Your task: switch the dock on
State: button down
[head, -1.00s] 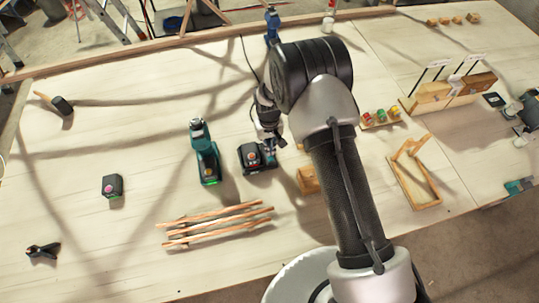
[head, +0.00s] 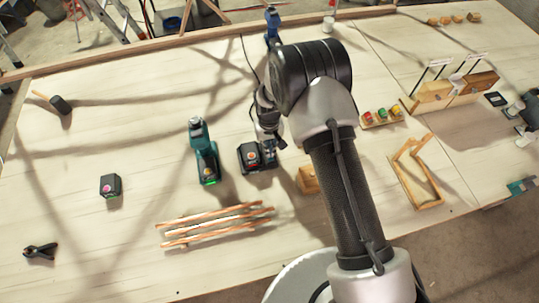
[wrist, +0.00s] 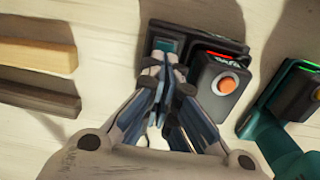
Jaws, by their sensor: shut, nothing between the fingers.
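The dock (wrist: 195,32) is a black box with a small teal rocker switch (wrist: 168,47) at its left and a red lit strip (wrist: 218,58) beside it. A black battery pack (wrist: 222,88) with an orange round button sits at the dock's right part. In the head view the dock (head: 247,158) is at mid-table, partly behind my arm. My gripper (wrist: 165,66) is shut and empty, its fingertips at the lower edge of the switch. They hide part of it, and I cannot tell whether they touch it.
A teal power tool (head: 206,160) stands left of the dock, close by on the right in the wrist view. Several laths (head: 215,226) lie in front. A loose battery (head: 110,185), a clamp (head: 41,251) and a mallet (head: 60,103) lie left. The left table is mostly clear.

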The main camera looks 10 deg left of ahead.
jog(key=shift+f+b, duration=0.35)
jog(key=shift+f, duration=0.1)
jog(key=shift+r, duration=0.1)
jog(key=shift+r+p, duration=1.65)
jog(key=shift+r, duration=1.8)
